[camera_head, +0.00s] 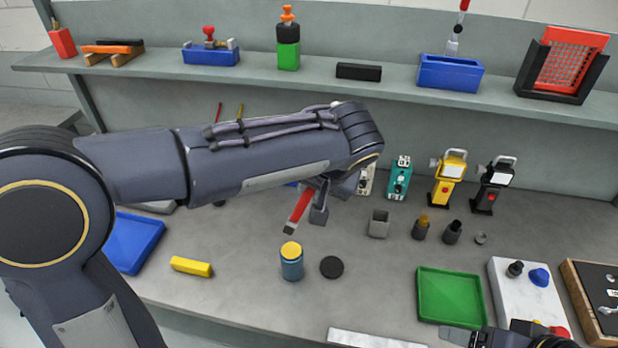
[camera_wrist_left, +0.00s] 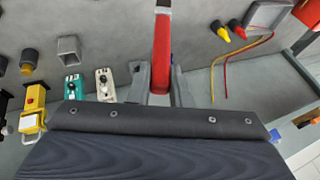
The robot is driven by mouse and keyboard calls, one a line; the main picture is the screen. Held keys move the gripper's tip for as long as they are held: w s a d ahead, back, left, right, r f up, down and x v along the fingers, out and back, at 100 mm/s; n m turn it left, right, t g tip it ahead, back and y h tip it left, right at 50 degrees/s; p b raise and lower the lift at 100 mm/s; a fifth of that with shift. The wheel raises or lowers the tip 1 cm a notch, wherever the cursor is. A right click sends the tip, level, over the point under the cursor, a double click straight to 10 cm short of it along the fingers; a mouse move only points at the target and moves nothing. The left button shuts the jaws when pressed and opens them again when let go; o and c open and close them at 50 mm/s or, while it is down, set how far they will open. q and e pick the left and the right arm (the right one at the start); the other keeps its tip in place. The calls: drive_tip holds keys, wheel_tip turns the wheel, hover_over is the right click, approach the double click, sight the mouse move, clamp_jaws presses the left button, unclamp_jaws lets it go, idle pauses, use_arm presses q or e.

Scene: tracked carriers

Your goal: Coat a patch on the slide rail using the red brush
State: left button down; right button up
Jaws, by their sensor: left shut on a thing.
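My left gripper (camera_head: 318,203) is shut on the red brush (camera_head: 299,208), which hangs tilted, head downward, above the bench. In the left wrist view the red handle (camera_wrist_left: 162,55) sits between the fingers (camera_wrist_left: 160,85); its bristles are out of frame. Below it in the head view stands a blue jar (camera_head: 291,268) with a yellow top, apart from the brush. A black disc (camera_head: 332,267) lies beside the jar. A pale flat bar (camera_head: 372,340) at the front edge may be the slide rail; it is cut off. Part of my right gripper (camera_head: 465,336) shows at the bottom right.
A yellow block (camera_head: 191,266) and blue tray (camera_head: 134,243) lie left of the jar. A green tray (camera_head: 450,298) and white block with knobs (camera_head: 528,290) are right. A grey square cup (camera_head: 379,223) and yellow lamp (camera_head: 449,178) stand behind. The shelf (camera_head: 330,85) spans the back.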

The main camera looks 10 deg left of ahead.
use_arm(q)
drive_tip(key=shift+w+f+b, duration=0.1)
drive_tip(key=shift+f+b, duration=1.85)
drive_tip(key=shift+f, duration=0.95)
drive_tip(key=shift+d, duration=0.1)
drive_tip(key=shift+f+b, duration=0.6)
drive_tip(key=shift+r, duration=0.1)
drive_tip(key=shift+r+p, duration=2.6)
drive_tip(key=shift+r, duration=0.9)
